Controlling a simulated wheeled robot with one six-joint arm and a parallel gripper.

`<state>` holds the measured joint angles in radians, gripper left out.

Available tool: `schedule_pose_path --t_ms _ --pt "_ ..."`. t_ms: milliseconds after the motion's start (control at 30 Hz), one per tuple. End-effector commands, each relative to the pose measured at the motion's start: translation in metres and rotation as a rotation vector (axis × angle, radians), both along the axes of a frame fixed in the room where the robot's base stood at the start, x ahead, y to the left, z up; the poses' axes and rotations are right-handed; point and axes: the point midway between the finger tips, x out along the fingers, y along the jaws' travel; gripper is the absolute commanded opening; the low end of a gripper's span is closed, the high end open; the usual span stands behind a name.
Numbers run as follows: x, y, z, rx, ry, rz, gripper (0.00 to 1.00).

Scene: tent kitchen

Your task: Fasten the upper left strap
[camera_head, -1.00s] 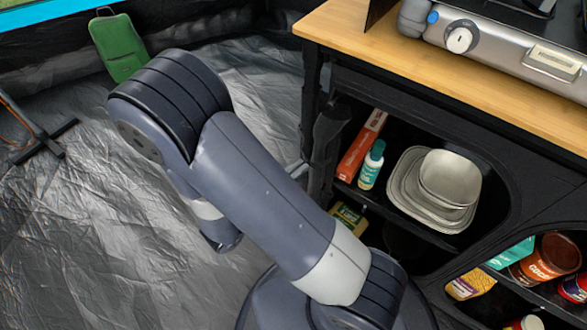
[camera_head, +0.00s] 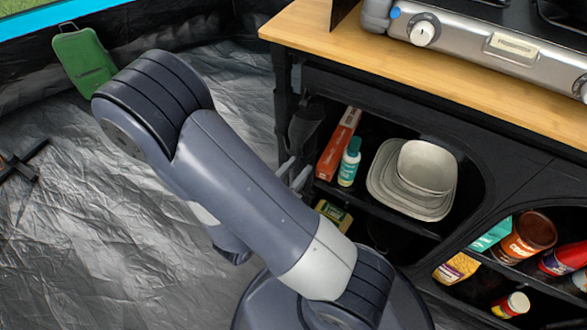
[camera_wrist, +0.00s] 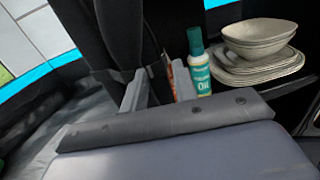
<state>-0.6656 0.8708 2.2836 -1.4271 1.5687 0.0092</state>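A dark rolled fabric flap (camera_head: 304,128) hangs at the left front corner of the black kitchen cabinet. It shows large and dark in the wrist view (camera_wrist: 112,35). I cannot pick out the upper left strap as a separate piece against the black cloth. My gripper (camera_head: 296,172) is beside the lower end of the roll, mostly hidden behind my arm. In the wrist view its pale fingers (camera_wrist: 150,86) stand a little apart, with dark fabric behind or between them; contact cannot be told.
The shelf right of my gripper holds a red box (camera_head: 338,145), a teal-labelled bottle (camera_head: 349,163) and stacked bowls and plates (camera_head: 412,180). A wooden counter (camera_head: 420,72) with a stove (camera_head: 470,42) is above.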

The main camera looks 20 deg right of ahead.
Motion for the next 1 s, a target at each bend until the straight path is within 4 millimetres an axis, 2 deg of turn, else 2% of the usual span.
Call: schedule_pose_path --t_ms 367,1000 --pt "-0.003 0.011 0.001 0.001 -0.002 0.008 0.27" --pt "-0.045 0.081 0.001 0.000 -0.002 0.005 0.27"
